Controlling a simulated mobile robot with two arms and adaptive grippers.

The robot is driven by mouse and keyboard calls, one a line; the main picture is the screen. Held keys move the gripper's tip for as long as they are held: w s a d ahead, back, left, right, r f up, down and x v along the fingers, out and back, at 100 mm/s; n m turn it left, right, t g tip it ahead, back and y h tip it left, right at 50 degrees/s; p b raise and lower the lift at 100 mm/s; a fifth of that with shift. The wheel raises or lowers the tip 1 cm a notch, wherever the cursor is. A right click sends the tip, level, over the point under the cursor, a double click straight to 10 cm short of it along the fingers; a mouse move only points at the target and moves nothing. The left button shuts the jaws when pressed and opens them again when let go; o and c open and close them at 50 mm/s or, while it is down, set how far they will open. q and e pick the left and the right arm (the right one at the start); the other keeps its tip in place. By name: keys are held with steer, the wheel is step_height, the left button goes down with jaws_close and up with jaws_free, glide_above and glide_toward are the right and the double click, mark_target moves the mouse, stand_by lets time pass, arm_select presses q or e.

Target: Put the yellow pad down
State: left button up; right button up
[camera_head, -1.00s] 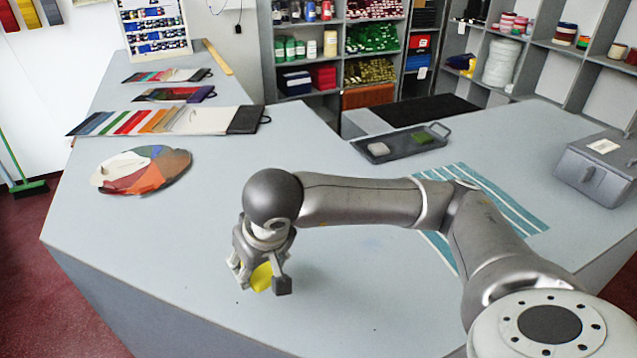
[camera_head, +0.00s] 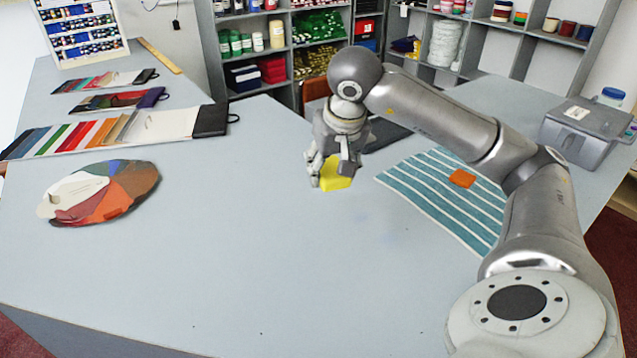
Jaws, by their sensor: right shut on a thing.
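The yellow pad (camera_head: 336,175) is held between the fingers of my right gripper (camera_head: 334,171). The gripper points down and is shut on the pad. The pad is over the grey counter (camera_head: 270,270), just left of the striped cloth; I cannot tell how high it is above the surface. My left gripper is not in view.
A teal and white striped cloth (camera_head: 440,204) lies to the right with an orange pad (camera_head: 462,178) on it. A dark tray (camera_head: 388,136) is partly hidden behind my arm. A grey box (camera_head: 582,135) stands at right. A round fabric fan (camera_head: 98,193) lies at left. The front counter is clear.

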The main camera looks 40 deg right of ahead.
steer(key=d, duration=0.1)
steer(key=d+r, duration=0.1)
steer(key=s, duration=0.1)
steer(key=shift+d+r+m, duration=0.25)
steer(key=shift+d+m, duration=0.05)
steer(key=shift+d, duration=0.1)
steer(key=w+d+f+p, duration=0.1)
steer(key=w+f, duration=0.2)
steer(key=w, duration=0.1)
steer(key=w+d+f+p, duration=0.1)
steer(key=w+d+f, duration=0.1)
steer(key=w, duration=0.2)
steer(key=w+d+f+p, duration=0.1)
steer(key=w+d+f, duration=0.1)
steer(key=w+f, duration=0.1)
steer(key=shift+w+f+p, duration=0.35)
steer(key=shift+w+p, duration=0.05)
steer(key=shift+w, duration=0.3)
steer(key=shift+w+d+f, duration=0.15)
steer(key=shift+w+f, duration=0.2)
steer(key=shift+f, duration=0.15)
steer(key=shift+s+f+p, duration=0.1)
steer(key=shift+f+p, duration=0.55)
steer(key=shift+f, duration=0.8)
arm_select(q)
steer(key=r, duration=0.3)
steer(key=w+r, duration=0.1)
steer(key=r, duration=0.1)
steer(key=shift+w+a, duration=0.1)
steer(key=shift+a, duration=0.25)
